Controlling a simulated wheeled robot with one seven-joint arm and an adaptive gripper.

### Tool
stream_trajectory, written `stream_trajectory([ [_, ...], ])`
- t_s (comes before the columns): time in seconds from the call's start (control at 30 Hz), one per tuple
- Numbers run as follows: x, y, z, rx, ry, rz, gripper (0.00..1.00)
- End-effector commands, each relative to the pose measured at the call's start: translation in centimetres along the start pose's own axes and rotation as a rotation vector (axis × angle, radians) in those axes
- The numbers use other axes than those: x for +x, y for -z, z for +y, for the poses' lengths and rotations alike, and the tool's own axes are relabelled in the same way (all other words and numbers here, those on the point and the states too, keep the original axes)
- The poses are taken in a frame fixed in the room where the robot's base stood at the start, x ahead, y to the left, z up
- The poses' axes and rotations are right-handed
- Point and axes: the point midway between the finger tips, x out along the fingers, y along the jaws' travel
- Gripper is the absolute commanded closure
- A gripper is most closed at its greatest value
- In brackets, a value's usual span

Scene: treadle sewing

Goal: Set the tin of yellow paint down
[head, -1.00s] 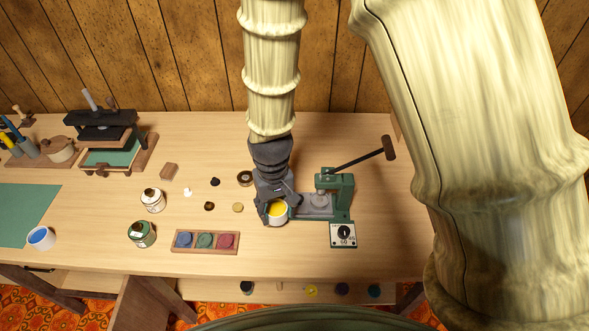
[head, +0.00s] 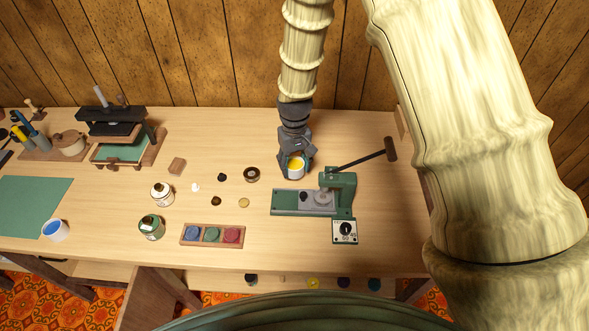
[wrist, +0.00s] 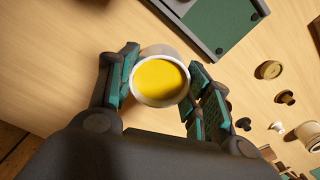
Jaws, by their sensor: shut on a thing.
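The tin of yellow paint (head: 296,171) is a small white open tin with yellow paint inside. My gripper (head: 294,160) is shut on it, behind the green hand press and near the back of the bench. In the wrist view the tin (wrist: 160,80) sits upright between the two fingers, with a teal pad on each side of it. The fingers of my gripper (wrist: 163,88) hold it near its rim. I cannot tell whether the tin's base touches the bench top.
The green press (head: 300,203) with its long lever stands just in front, a dial (head: 345,230) before it. A dark round roll (head: 251,174) lies to the left. A tray of red, green and blue pads (head: 212,235) is at front left.

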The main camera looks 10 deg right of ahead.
Motion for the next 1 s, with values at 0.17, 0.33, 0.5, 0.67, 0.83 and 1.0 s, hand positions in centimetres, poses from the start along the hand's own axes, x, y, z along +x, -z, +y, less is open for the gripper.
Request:
stream_trajectory([
  [0.17, 0.8, 0.0, 0.0, 0.000, 0.000, 0.000, 0.82],
  [0.33, 2.5, -0.1, 0.0, 0.000, 0.000, -0.002, 0.82],
  [0.5, 3.4, 0.0, 0.0, 0.001, 0.000, 0.001, 0.82],
  [0.67, 3.5, 0.0, 0.0, 0.000, 0.000, 0.001, 0.82],
  [0.83, 3.7, 0.0, 0.0, 0.000, 0.000, 0.001, 0.82],
  [1.0, 3.7, 0.0, 0.0, 0.000, 0.000, 0.001, 0.29],
])
